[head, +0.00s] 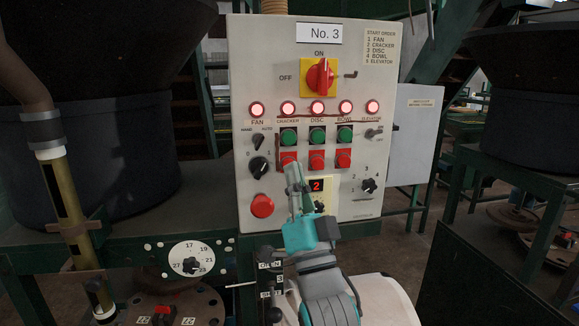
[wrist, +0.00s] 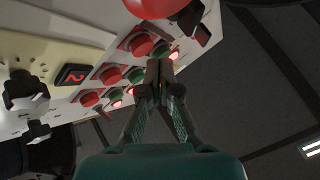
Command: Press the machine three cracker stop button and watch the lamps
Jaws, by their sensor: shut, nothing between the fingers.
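The No. 3 panel (head: 240,90) faces me. The red cracker stop button (head: 288,157) sits under the green cracker button (head: 288,137), left in a row of three; it also shows in the wrist view (wrist: 139,45). The lamp above CRACKER (head: 288,108) glows red, as do the lamps for FAN (head: 257,109), DISC (head: 317,107), BOWL (head: 345,107) and ELEVATOR (head: 372,107). My gripper (head: 292,166) is shut and empty, its tips at the lower edge of the cracker stop button in the head view. In the wrist view the tips (wrist: 159,66) appear beside it; I cannot tell contact.
A large red button (head: 262,206) is at lower left of the panel, close to my fingers in the wrist view (wrist: 155,5). Knobs (head: 258,167) and a red display reading 2 (head: 317,185) flank the buttons. A dark vessel (head: 90,150) stands left.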

